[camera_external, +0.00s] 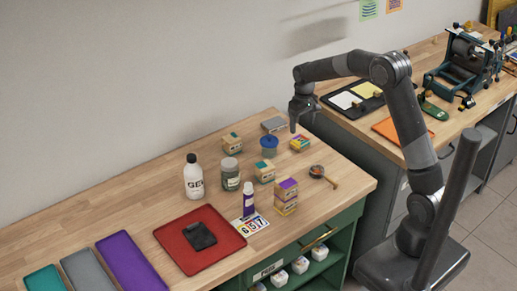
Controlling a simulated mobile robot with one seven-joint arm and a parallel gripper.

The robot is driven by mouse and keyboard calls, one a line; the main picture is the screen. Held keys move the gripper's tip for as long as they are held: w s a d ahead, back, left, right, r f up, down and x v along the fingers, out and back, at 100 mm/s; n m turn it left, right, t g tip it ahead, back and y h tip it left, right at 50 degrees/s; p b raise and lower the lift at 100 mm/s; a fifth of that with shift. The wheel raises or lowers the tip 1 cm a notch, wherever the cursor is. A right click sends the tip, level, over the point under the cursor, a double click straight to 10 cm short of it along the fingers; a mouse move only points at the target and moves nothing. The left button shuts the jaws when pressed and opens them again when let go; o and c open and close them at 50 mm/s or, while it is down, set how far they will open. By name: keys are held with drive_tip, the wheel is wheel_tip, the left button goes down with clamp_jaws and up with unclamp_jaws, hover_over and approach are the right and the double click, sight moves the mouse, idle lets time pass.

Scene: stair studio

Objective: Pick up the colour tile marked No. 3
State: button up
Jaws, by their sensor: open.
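My gripper (303,122) hangs open and empty above the back right part of the wooden table, fingers pointing down. No marking No. 3 is readable in this view, so I cannot tell which piece is the tile.
A blue-lidded jar (268,145), a grey jar (230,174) and a white bottle (194,177) stand close by. Bare wood shows at the back left.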

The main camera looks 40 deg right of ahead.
sight(299, 140)
drive_tip(key=f, duration=0.9)
drive_tip(key=shift+w, duration=0.25)
drive_tip(key=shift+r, duration=0.1)
drive_tip(key=shift+c, duration=0.2)
drive_tip(key=c, duration=1)
drive_tip(key=shift+c, duration=0.2)
